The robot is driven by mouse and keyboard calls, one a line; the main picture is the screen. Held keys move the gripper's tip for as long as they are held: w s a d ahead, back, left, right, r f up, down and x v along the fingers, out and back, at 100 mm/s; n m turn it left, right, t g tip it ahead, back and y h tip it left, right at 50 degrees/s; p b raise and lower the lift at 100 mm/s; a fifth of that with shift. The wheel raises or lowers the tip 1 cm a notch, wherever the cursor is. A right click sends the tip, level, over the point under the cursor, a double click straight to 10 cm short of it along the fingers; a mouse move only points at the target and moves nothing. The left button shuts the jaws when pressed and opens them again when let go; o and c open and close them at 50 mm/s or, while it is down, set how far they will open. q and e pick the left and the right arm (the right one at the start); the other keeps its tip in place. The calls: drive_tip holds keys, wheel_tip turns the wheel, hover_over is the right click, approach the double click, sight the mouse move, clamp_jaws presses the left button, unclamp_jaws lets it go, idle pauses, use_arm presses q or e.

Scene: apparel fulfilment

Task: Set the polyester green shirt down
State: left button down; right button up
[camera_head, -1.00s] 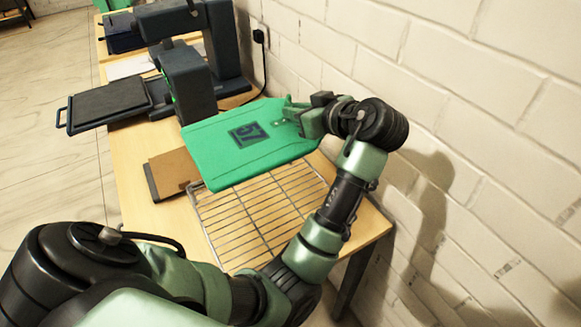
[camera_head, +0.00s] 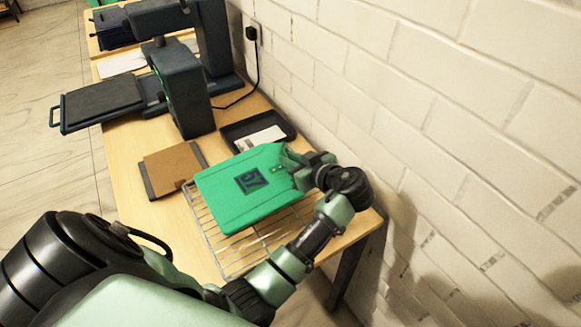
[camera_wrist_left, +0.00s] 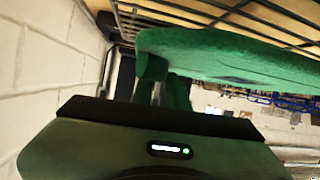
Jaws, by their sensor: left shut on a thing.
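The green shirt (camera_head: 236,197) is folded flat with a dark printed square on it. It lies level over the wire rack (camera_head: 222,260) on the wooden table in the head view. My left gripper (camera_head: 287,163) is shut on the shirt's far right edge. In the left wrist view the shirt (camera_wrist_left: 235,55) shows edge-on beside the rack wires (camera_wrist_left: 215,12); I cannot tell whether it touches them. The fingertips are partly hidden by the shirt. My right gripper is not in view.
A heat press (camera_head: 180,85) with a dark pull-out plate (camera_head: 100,103) stands farther back. A brown board (camera_head: 172,168) lies left of the shirt, and a black tray (camera_head: 258,120) holding a white card is behind it. A white brick wall (camera_head: 440,130) runs close along the right.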

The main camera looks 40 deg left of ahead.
use_arm(q)
wheel_tip(320, 180, down, 3)
drive_tip(key=shift+r, duration=0.15)
drive_tip(key=shift+f, duration=0.4)
drive_tip(key=c, duration=1.4)
unclamp_jaws()
drive_tip(key=shift+o, duration=0.2)
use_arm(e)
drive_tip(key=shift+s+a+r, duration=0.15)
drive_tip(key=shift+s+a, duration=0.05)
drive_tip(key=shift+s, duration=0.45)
